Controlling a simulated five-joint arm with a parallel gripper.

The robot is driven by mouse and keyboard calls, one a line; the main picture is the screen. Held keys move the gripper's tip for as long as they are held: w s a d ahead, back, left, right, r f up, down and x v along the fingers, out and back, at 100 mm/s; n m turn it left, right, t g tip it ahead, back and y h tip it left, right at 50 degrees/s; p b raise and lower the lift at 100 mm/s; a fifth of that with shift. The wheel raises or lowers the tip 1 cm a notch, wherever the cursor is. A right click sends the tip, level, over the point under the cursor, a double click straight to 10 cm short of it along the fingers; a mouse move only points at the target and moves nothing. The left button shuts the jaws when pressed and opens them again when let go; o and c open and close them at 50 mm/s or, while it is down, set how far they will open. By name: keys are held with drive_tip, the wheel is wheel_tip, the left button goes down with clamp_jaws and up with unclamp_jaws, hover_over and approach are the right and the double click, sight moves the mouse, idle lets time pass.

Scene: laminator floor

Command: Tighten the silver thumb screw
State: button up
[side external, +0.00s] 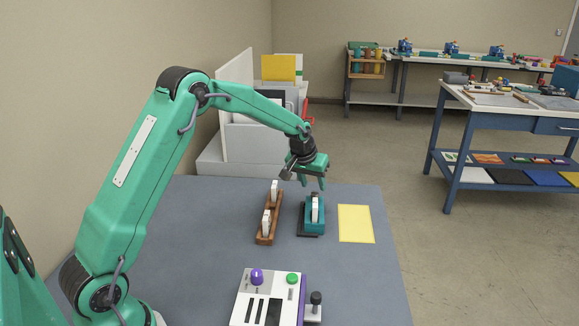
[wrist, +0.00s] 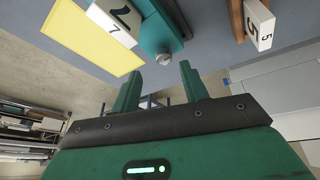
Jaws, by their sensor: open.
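The silver thumb screw (wrist: 165,57) sticks out from the end of a teal holder (wrist: 158,32) in the wrist view. The holder also shows in the side view (side external: 322,226), on the table, with a white tile (side external: 315,210) standing in it. The tile (wrist: 116,19) bears a 7 in the wrist view. My gripper (side external: 312,184) hangs above the far end of the holder, fingers pointing down, open and empty. In the wrist view the screw appears just beyond the gap between my fingertips (wrist: 161,70), not held. In the side view the screw is too small to make out clearly.
A brown wooden rack (side external: 262,238) with white tiles stands left of the holder; one tile (wrist: 262,27) shows a 5. A yellow sheet (side external: 356,223) lies to the right. A white control box (side external: 258,280) with purple and green knobs is at the front. The table's right front is bare.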

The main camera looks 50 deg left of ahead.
sight(315, 193)
drive_tip(key=shift+x, duration=2.05)
drive_tip(key=shift+a, duration=0.15)
clamp_jaws()
